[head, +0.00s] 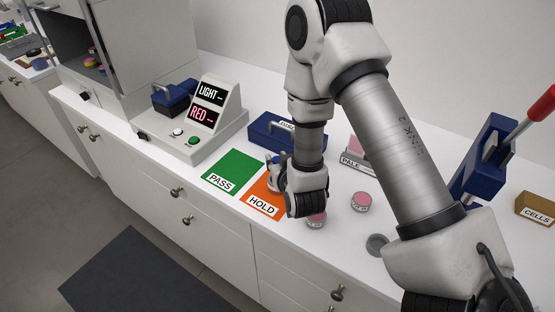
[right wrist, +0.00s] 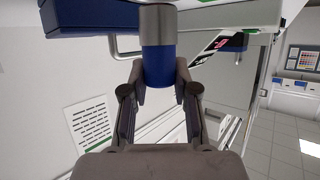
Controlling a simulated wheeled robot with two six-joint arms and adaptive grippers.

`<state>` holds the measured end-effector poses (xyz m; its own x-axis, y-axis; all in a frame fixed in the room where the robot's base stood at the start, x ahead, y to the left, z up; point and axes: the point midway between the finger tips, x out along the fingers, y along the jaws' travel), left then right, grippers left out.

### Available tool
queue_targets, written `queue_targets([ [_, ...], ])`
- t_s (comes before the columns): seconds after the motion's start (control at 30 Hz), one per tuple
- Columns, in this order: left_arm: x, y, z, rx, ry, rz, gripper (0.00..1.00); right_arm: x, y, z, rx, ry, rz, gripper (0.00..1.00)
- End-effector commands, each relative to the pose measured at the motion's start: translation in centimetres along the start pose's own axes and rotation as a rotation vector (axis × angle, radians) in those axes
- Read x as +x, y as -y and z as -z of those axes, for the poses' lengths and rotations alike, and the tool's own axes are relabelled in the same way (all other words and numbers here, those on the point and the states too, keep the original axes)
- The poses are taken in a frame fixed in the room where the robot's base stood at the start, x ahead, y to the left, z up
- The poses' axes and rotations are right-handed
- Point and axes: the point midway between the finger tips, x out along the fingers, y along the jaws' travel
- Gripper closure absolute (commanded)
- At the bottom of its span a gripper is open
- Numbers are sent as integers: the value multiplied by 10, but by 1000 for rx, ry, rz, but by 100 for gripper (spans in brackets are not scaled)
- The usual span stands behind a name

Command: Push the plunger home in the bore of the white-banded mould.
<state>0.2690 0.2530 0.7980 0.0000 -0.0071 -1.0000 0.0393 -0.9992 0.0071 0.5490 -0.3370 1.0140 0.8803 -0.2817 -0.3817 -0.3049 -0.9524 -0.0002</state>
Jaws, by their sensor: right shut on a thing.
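My right gripper (head: 276,174) is over the orange HOLD card in the head view, mostly hidden behind its own wrist. In the right wrist view its two fingers (right wrist: 160,80) are shut on a cylinder (right wrist: 158,60) with a blue lower part and a grey upper part. I cannot tell whether this cylinder is the plunger or a mould. I cannot make out a white-banded mould or its bore in either view. A small grey round piece (head: 377,244) lies on the counter beside my right arm. My left gripper is not in view.
A green PASS card (head: 233,171) and the orange HOLD card (head: 262,206) lie on the counter. Pink-topped jars (head: 361,202) stand near my arm. A blue press (head: 488,155) with a red handle, a blue box (head: 272,132) and a tester (head: 205,130) stand around them.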

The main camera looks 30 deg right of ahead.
Motion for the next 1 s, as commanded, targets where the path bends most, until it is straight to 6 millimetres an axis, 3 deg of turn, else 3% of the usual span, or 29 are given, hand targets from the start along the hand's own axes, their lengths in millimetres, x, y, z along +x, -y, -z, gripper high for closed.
queue_targets([
  [1.0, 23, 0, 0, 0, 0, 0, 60, 10, 0, -25, 0, -1, 0, 100],
])
